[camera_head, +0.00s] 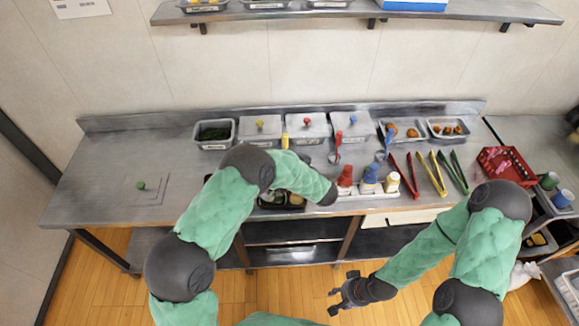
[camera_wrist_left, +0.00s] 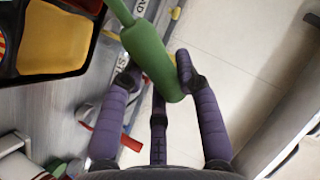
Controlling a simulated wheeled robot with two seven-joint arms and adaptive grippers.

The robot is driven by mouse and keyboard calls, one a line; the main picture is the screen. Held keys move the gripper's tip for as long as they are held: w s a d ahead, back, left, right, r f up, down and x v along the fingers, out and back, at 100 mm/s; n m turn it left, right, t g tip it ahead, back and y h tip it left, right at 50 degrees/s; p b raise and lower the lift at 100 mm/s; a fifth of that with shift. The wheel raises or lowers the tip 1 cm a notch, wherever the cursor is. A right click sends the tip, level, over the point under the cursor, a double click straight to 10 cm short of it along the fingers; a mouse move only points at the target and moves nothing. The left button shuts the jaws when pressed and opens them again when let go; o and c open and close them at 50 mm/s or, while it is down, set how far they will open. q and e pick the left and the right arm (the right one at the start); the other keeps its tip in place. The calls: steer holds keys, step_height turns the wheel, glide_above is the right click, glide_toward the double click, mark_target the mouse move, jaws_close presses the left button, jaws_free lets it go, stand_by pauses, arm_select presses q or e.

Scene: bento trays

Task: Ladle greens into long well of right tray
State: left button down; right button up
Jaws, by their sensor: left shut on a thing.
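The greens (camera_head: 213,133) sit dark in an open steel pan (camera_head: 201,146) at the back left of the counter. My left gripper (camera_wrist_left: 157,72) is shut on a thick green handle (camera_wrist_left: 145,50), likely the ladle's; its bowl is out of view. In the head view my left arm hides this gripper. A dark tray (camera_head: 282,207) shows partly below that arm. In the left wrist view a black tray (camera_wrist_left: 35,82) with yellow and orange-brown insides lies at the upper left, apart from the fingers. My right gripper (camera_head: 343,293) is open and empty in front of the counter.
A grey lid with a green knob (camera_head: 141,185) lies on the left counter. Lidded pans, red (camera_head: 337,148) and blue (camera_head: 388,140) handled utensils, bottles (camera_head: 369,178) and several tongs (camera_head: 437,172) crowd the middle and right. A red basket (camera_head: 507,164) stands at right.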

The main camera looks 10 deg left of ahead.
arm_select(q)
steer(key=shift+s+a+r+n+t+b, duration=0.3)
steer(key=shift+s+a+r+n+b, duration=0.15)
steer(key=shift+b, duration=0.35)
steer(key=s+a+r+n+t+b, duration=0.4)
steer(key=s+r+n+b, duration=0.2)
steer(key=s+r+b, duration=0.2)
steer(key=shift+s+a+r+t+b, duration=0.3)
steer(key=shift+s+b, duration=0.1)
steer(key=shift+b, duration=0.6)
steer(key=shift+f+n, duration=0.1)
steer(key=shift+n, duration=0.15)
